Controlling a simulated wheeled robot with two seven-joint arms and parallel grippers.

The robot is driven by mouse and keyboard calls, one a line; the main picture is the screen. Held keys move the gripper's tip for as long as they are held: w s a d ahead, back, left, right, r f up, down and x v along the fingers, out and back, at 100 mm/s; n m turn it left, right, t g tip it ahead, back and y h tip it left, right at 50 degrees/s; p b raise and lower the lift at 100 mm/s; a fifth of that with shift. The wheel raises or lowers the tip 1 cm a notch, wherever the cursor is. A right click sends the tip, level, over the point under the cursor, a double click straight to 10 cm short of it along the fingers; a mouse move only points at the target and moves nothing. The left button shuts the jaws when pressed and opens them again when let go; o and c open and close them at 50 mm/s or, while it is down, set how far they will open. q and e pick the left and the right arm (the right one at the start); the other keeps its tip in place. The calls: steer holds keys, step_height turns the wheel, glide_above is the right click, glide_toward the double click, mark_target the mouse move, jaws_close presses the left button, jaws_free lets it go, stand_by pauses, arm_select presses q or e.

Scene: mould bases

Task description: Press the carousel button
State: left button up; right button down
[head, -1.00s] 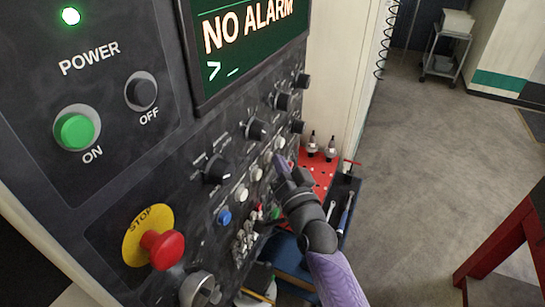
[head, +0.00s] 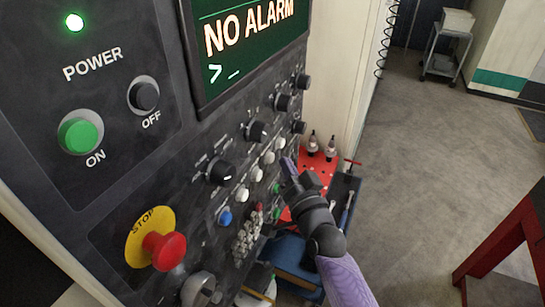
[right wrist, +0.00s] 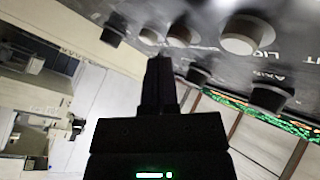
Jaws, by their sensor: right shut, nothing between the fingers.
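The control panel (head: 180,215) carries a slanting row of pale round buttons, among them a lower one (head: 242,195), a middle one (head: 256,174) and an upper one (head: 280,143). Their labels are too small in the head view to tell which is the carousel button. My right gripper (head: 288,165) is shut and empty, its tip just right of the upper buttons. My left gripper is not in view.
Black knobs (head: 257,131) stick out above the button row. A red stop button (head: 163,250) and blue button (head: 225,216) are lower left. A red perforated tray (head: 316,172) with tool holders lies behind my gripper. Open floor (head: 420,180) is at right.

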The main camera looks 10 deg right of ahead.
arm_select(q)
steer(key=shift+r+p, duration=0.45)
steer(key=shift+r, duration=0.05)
arm_select(e)
steer(key=s+d, duration=0.2)
steer(key=d, duration=0.2)
steer(key=shift+s+d, duration=0.1)
steer(key=shift+s, duration=0.3)
stand_by(3.2)
